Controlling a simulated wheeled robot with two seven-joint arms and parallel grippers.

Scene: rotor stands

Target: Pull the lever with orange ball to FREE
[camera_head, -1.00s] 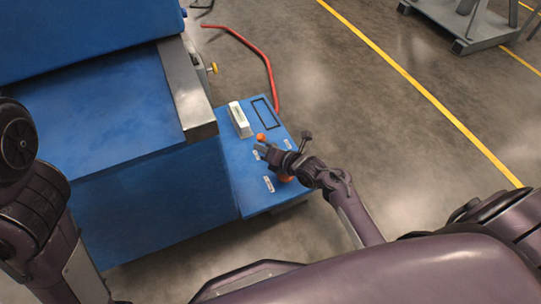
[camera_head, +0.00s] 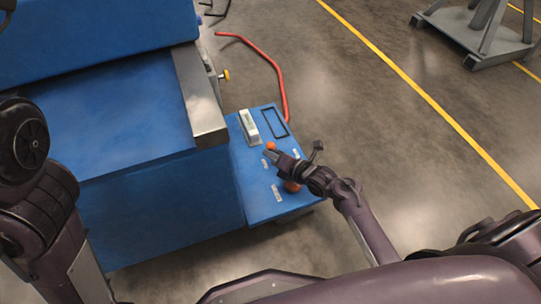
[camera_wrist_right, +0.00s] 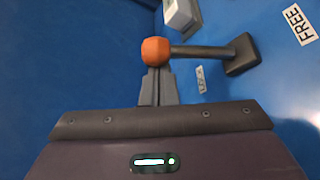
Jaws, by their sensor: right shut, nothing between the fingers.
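The orange ball (camera_head: 271,146) is on the end of a dark lever above the blue side panel (camera_head: 256,196). In the right wrist view the ball (camera_wrist_right: 155,51) is at the left end of the lever rod (camera_wrist_right: 200,51), which runs right to a dark base (camera_wrist_right: 243,55). A FREE label (camera_wrist_right: 298,24) is at the upper right, and a small, hard-to-read label (camera_wrist_right: 200,79) is below the rod. My right gripper (camera_head: 268,153) is shut and empty. Its fingertips (camera_wrist_right: 157,70) are right at the ball, apparently touching or nearly touching. My left gripper is out of view.
A white box (camera_head: 249,126) and a black rectangular outline (camera_head: 273,123) are on the panel's far part. The large blue machine (camera_head: 110,105) stands left. A red hose (camera_head: 266,62) lies behind on open floor.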

